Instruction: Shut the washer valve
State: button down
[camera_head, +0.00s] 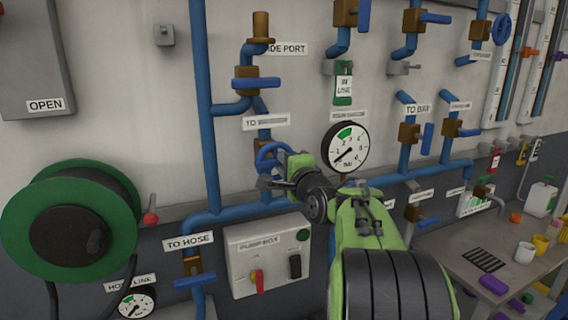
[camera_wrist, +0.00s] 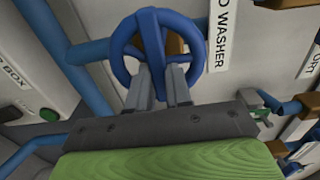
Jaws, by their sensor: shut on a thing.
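The washer valve's blue handwheel (camera_head: 268,151) is on the blue wall pipework, below a label reading "TO" and a blurred word. It also shows in the wrist view (camera_wrist: 152,38), beside a label (camera_wrist: 221,36) ending in "WASHER". My gripper (camera_head: 274,180) reaches it from the lower right. In the wrist view my two grey fingers (camera_wrist: 157,84) are on either side of a spoke at the wheel's near rim, shut on it. The fingers hide part of that rim. The brown valve body behind the wheel is partly hidden.
A control box (camera_head: 268,258) is below the wheel, and a green hose reel (camera_head: 120,190) is at the left. A pressure gauge (camera_head: 345,147) is just right of the wheel. Other valves surround it. A table (camera_head: 450,250) with cups stands at the right.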

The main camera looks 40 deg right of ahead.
dwell(0.3)
jog(key=c, duration=1)
grip_release()
jog(key=shift+c, duration=0.2)
jog(key=b+v, duration=0.3)
jog(key=v, duration=1.2)
jog(key=shift+s, duration=0.35)
jog(key=shift+a+f, duration=0.1)
jog(key=shift+a, duration=0.05)
